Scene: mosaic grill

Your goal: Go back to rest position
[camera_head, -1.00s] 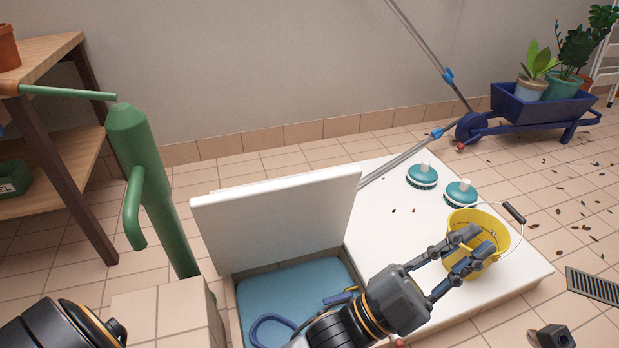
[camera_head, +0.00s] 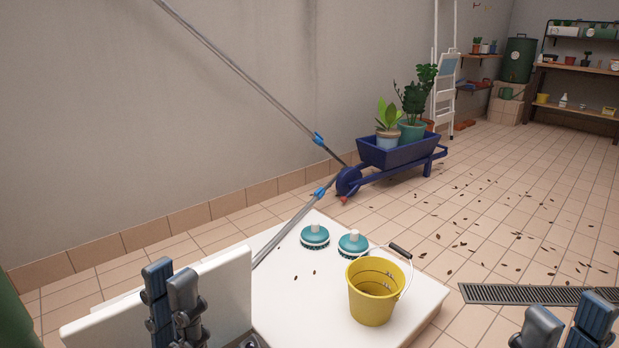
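My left gripper (camera_head: 173,303) points up at the lower left, in front of the white raised lid (camera_head: 228,290). Its fingers overlap in this view, so I cannot tell how far apart they are. My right gripper (camera_head: 568,322) is at the bottom right corner, partly cut off by the frame edge. A gap shows between its fingers and it holds nothing visible. A yellow bucket (camera_head: 370,305) stands upright on the white platform (camera_head: 310,310), between the two grippers and clear of both.
Two teal round brushes (camera_head: 315,236) (camera_head: 353,243) sit on the platform's far part. A long jointed pole (camera_head: 240,82) crosses from upper left. A blue wheelbarrow (camera_head: 400,153) with potted plants stands behind. A floor drain (camera_head: 520,294) and scattered leaves lie on the open tiled floor at right.

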